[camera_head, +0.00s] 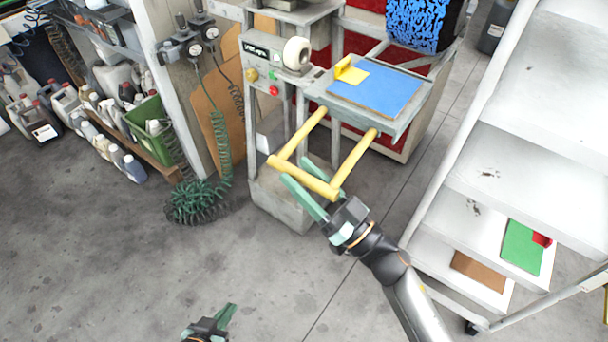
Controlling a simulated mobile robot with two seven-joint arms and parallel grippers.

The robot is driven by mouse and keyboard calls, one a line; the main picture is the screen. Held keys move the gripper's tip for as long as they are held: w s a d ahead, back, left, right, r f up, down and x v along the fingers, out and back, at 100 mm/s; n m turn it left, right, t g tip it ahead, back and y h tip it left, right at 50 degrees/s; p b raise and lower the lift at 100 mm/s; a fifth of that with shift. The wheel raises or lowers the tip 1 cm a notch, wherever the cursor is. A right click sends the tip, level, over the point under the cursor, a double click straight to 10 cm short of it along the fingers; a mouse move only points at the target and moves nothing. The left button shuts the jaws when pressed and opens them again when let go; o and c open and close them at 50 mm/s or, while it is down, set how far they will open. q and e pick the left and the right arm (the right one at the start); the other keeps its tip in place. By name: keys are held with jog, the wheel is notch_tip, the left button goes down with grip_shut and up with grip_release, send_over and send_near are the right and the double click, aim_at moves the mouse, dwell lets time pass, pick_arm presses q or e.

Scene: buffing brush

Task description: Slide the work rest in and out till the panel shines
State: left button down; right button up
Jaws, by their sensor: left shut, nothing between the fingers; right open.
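The work rest (408,122) is a grey shelf on the machine, with a flat blue panel (378,90) lying on it. A yellow U-shaped handle (352,160) reaches from the rest toward me. My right gripper (300,180) is open at the handle's crossbar, its green fingers on either side of the bar in the picture. I cannot tell whether they touch it. My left gripper (226,314) is shut and empty, low at the bottom edge, well away from the handle. The blue and black brush (412,22) is above and behind the panel, cut off by the top edge.
A yellow block (349,71) sits at the panel's back left corner. A control box (272,65) with a red button stands left of the rest. White steps (520,160) fill the right side. A green coiled hose (198,200) lies at left. Bare floor lies in front.

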grip_shut()
dwell(0.3)
dwell(1.1)
